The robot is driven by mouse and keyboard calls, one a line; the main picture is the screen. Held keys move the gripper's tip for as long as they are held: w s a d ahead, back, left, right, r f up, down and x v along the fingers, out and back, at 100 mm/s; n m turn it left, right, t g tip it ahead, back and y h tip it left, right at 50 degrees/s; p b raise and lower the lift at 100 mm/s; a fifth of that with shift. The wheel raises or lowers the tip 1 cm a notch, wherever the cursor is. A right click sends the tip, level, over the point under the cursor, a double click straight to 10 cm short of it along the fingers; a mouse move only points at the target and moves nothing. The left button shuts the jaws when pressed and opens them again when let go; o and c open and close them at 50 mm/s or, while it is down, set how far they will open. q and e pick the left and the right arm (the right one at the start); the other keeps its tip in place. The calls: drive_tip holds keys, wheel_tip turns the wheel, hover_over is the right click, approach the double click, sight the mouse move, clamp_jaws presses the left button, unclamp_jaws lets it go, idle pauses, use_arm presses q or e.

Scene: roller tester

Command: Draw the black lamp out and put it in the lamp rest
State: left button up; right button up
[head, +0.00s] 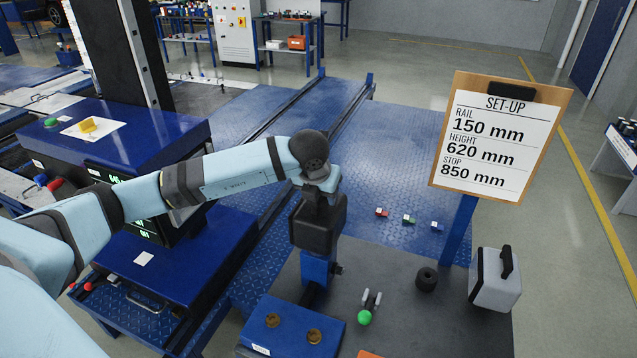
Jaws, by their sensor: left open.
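My left gripper (318,226) hangs from the wrist, pointing down over the left of the dark bench top. Its dark body is directly above a blue upright part (316,268) with a small dark knob on its right side. The fingertips are hard to make out. The gripper is open, and I see nothing held in it. A short black cylinder (427,280) with a dark hollow in its top stands on the bench, right of the gripper and apart from it. I cannot tell for sure which thing is the black lamp or which is the lamp rest. My right gripper is not in view.
A green ball with two pale prongs (366,313), a blue block with two brown discs (293,333) and a pale case (495,279) stand on the bench (455,330). A set-up board (500,138) rises behind. Small coloured blocks (409,219) lie beyond. The bench's middle right is clear.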

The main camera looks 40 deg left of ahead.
use_arm(q)
drive_tip(key=shift+f, duration=0.15)
clamp_jaws()
drive_tip(key=c, duration=0.8)
unclamp_jaws()
clamp_jaws()
